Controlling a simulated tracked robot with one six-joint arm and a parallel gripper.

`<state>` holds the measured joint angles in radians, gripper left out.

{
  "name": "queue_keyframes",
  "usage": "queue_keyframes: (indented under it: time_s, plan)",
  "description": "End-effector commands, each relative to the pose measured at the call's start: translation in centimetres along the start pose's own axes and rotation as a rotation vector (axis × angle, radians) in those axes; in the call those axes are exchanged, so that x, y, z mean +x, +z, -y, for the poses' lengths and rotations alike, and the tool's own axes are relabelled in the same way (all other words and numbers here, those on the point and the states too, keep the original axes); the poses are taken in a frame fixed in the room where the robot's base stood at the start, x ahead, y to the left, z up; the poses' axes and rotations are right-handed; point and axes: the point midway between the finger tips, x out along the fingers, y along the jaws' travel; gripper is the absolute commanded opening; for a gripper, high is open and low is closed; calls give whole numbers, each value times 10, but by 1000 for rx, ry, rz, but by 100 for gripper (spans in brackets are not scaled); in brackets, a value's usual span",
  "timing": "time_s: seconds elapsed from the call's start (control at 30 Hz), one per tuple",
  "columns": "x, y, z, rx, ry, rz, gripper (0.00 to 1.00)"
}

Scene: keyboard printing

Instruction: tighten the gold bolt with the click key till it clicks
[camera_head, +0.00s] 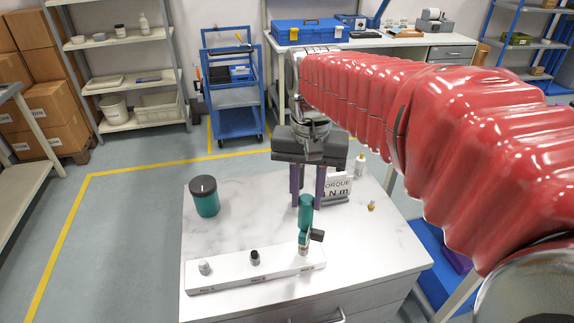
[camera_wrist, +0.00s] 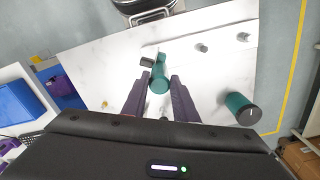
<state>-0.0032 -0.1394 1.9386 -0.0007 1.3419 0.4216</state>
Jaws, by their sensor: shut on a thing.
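The click key (camera_head: 305,214) has a teal handle and a small dark side piece, and stands roughly upright over the right end of a white bolt block (camera_head: 230,281). My gripper (camera_head: 306,200) is above it, its two purple fingers shut on the teal handle. In the wrist view the key (camera_wrist: 159,82) lies between the fingertips (camera_wrist: 157,86). The key's lower end meets the right-hand position of the block. The bolt there is hidden, so I cannot tell its colour or whether the key is seated on it. A silver bolt (camera_head: 204,267) and a black bolt (camera_head: 255,257) stand free to the left.
A teal jar with a black lid (camera_head: 204,196) stands at the left of the marble-look table. A torque sign (camera_head: 338,188), a small white bottle (camera_head: 360,164) and a small gold-coloured item (camera_head: 371,206) stand to the right. The tabletop between jar and key is clear.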

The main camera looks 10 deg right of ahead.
Motion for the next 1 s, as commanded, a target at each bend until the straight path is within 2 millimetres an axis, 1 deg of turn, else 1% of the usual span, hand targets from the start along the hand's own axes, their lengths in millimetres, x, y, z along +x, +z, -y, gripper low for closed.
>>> queue_keyframes:
  time_s: [0.17,0.73,0.77,1.0]
  plan:
    - [1,0,0,0,0,0,0]
    - [15,0,0,0,0,0,0]
    - [14,0,0,0,0,0,24]
    - [14,0,0,0,0,0,7]
